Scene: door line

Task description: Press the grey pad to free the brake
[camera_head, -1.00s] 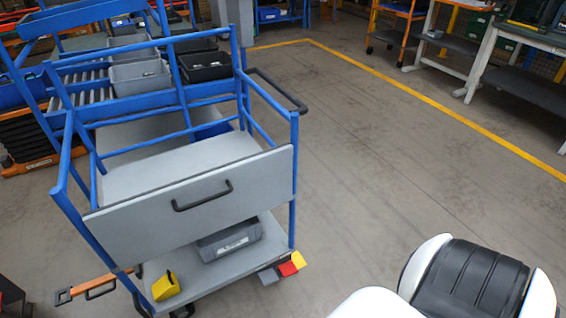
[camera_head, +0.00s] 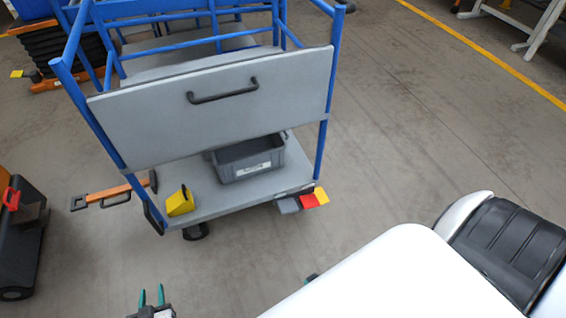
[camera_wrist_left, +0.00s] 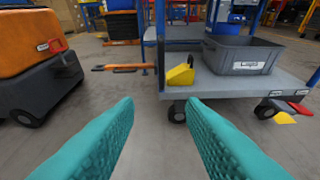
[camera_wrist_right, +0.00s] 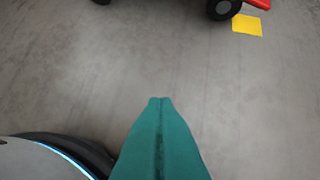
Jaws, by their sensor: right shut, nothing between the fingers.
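The grey pad (camera_head: 287,206) sticks out low at the cart's front right corner, beside a red pad (camera_head: 309,201) and a yellow pad (camera_head: 321,196). My left gripper (camera_head: 152,296) is open and empty, in front of and left of the cart, apart from the pads. Its two teal fingers also show in the left wrist view (camera_wrist_left: 160,103). My right gripper (camera_wrist_right: 160,100) is shut and empty over bare floor. In the head view only a small tip of it shows. The right wrist view shows the red pad (camera_wrist_right: 258,3) and yellow pad (camera_wrist_right: 247,25) at its top right.
The blue-framed cart (camera_head: 215,108) has a grey drop panel with a black handle. Its lower deck carries a grey bin (camera_head: 249,158) and a yellow wedge (camera_head: 180,203). An orange machine (camera_wrist_left: 38,60) stands at left. The floor in front of the cart is clear.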

